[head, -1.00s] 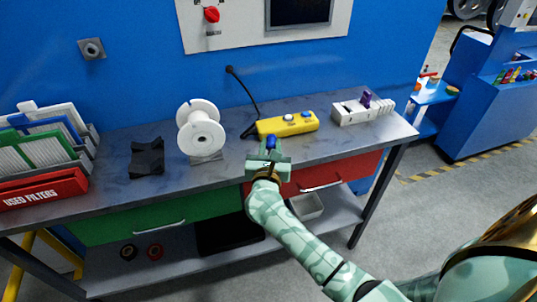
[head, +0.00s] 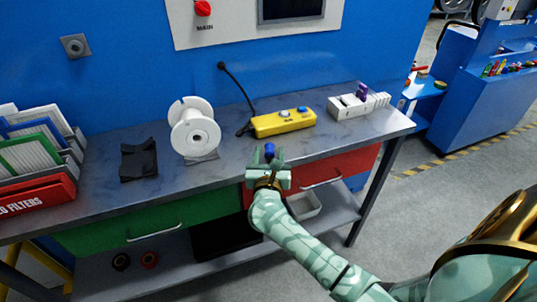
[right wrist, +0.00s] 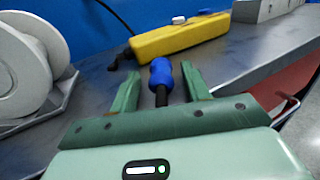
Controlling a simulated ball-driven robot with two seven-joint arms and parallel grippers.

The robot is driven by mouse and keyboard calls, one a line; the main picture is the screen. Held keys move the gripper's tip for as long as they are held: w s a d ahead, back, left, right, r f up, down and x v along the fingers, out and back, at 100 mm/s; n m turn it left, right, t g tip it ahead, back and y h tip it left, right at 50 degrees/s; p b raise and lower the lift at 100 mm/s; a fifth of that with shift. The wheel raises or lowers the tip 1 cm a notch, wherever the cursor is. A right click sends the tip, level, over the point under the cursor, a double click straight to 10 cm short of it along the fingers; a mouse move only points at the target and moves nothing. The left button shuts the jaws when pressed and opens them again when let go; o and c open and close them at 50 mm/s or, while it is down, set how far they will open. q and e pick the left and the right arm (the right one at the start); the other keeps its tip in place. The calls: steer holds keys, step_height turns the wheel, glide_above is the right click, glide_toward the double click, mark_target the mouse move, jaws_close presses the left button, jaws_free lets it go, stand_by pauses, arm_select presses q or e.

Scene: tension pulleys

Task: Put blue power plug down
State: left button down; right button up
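The blue power plug (head: 269,150) is near the front edge of the workbench, in front of the yellow power strip. In the right wrist view the plug (right wrist: 161,74) has a blue body and a dark lower part. My right gripper (head: 268,160) is open around it. Its two green fingers (right wrist: 160,90) stand on either side of the plug, with a visible gap on each side. The plug's lower end is hidden behind the gripper body, so I cannot tell exactly how it rests. My left gripper is not in view.
The yellow power strip (head: 283,122) lies behind the plug. A white spool (head: 195,132) stands to the left, beside a black holder (head: 139,160) and a red filter bin (head: 38,195). A white block holder (head: 352,107) stands at the right. The bench (head: 228,165) is clear between spool and plug.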

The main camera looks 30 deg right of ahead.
steer(key=shift+r, duration=0.1)
steer(key=shift+r+p, duration=0.4)
steer(key=shift+s+a+r+p, duration=0.15)
steer(key=shift+a+r+p, duration=0.05)
steer(key=shift+r+p, duration=0.1)
steer(key=v, duration=1.1)
steer(key=shift+s+f+p, duration=0.2)
steer(key=shift+s+p, duration=0.05)
steer(key=shift+p, duration=0.05)
steer(key=shift+a, duration=0.1)
